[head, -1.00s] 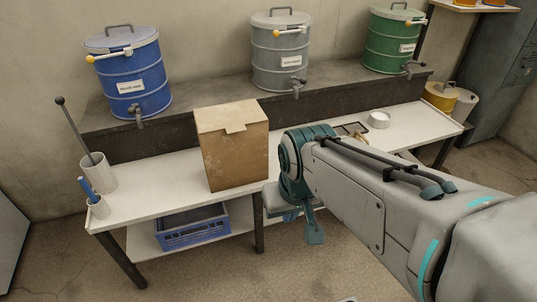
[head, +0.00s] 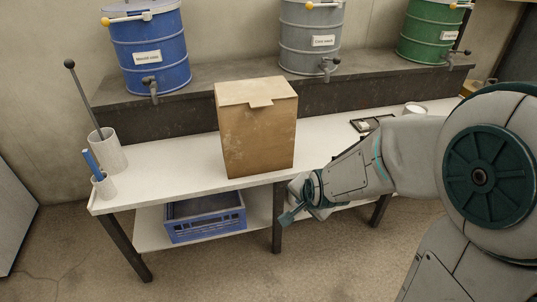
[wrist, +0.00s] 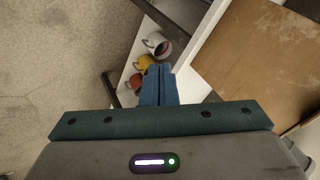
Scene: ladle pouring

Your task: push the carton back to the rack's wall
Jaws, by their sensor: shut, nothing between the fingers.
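The brown cardboard carton (head: 256,135) stands upright on the rack's white top (head: 185,165), close to its front edge. A gap of white top shows between it and the dark wall (head: 185,118) at the rack's back. My gripper (head: 287,217) is in front of the rack, just right of the carton's lower front corner in the picture, and looks apart from it. In the wrist view my gripper's blue fingers (wrist: 157,85) are together and empty, and the carton (wrist: 262,50) fills the upper right.
Blue (head: 152,50), grey (head: 310,38) and green (head: 428,32) drums with taps stand on the ledge. A white holder (head: 108,152) with a long tool stands left. A blue crate (head: 205,218) sits below. Mugs (wrist: 145,62) show on the lower shelf in the wrist view.

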